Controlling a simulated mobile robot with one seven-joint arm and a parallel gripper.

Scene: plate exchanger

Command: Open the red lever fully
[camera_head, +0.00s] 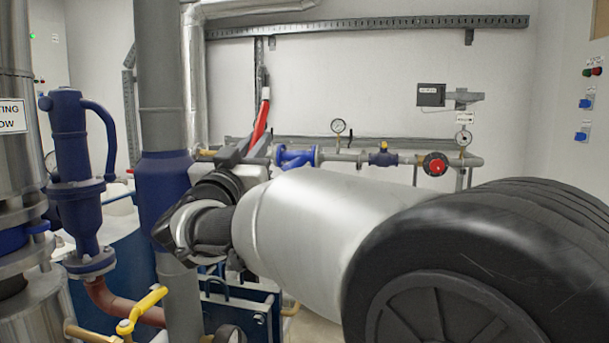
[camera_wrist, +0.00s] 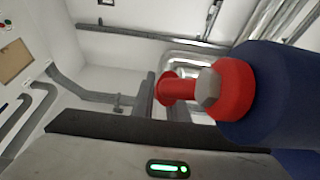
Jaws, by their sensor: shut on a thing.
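The red lever (camera_wrist: 232,92) shows close up in the wrist view, with a grey hex nut at its hub, on a dark blue valve body (camera_wrist: 275,95). Its red bar runs left from the hub to my gripper (camera_wrist: 160,98), whose fingers are shut on it. In the head view a red bar (camera_head: 261,122) stands steeply, leaning slightly right at the top, just above my gripper (camera_head: 256,150). My arm hides the lever's hub and most of the valve there.
A thick grey and blue vertical pipe (camera_head: 162,110) stands just left of my gripper. Behind runs a horizontal pipe with a blue valve (camera_head: 383,157), gauges and a red round fitting (camera_head: 435,164). A yellow-handled valve (camera_head: 143,308) is at lower left. Open wall lies above.

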